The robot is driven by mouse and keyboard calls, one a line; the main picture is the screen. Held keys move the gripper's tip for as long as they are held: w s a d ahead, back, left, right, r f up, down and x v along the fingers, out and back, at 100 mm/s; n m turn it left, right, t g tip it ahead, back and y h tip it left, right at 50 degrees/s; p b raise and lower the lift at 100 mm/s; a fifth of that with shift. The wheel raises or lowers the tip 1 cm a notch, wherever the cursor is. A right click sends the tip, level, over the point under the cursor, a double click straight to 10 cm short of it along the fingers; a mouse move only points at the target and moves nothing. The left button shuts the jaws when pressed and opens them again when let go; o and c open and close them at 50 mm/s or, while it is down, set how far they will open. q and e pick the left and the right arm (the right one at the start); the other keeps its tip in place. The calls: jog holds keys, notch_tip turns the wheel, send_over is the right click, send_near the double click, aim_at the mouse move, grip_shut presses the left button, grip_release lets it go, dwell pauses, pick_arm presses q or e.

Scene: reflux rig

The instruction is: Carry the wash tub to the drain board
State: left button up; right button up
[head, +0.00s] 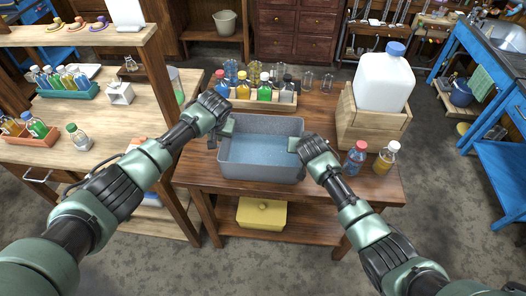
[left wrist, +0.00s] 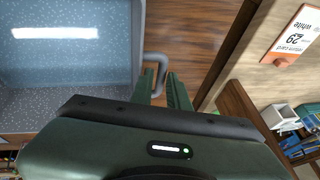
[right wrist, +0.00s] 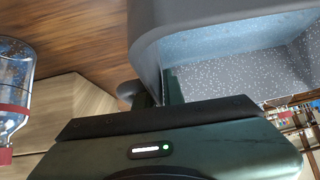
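The wash tub (head: 262,170) is a grey, speckled open tub with a bluish inside. It stands level on the wooden bench (head: 380,190). My left gripper (head: 227,128) is at its left rim. In the left wrist view its two fingers (left wrist: 164,88) stand apart, with the tub's grey side handle (left wrist: 158,62) between them. My right gripper (head: 295,146) is at the right rim. In the right wrist view its fingers (right wrist: 158,92) are against the tub's wall and handle (right wrist: 127,92); how firmly they close is hidden. I cannot make out a drain board for certain.
A rack of bottles (head: 257,98) stands behind the tub. A wooden crate with a white jug (head: 384,78) and two bottles (head: 355,158) stand close on the right. A wooden shelf unit (head: 105,150) is on the left. A blue sink table (head: 480,60) is far right, across open floor.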

pick_arm(q)
jog(key=shift+f, duration=0.1)
pick_arm(e)
jog(key=shift+w+f, duration=0.15)
jog(key=shift+w, duration=0.05)
pick_arm(q)
grip_shut()
pick_arm(e)
grip_shut()
dwell(1.1)
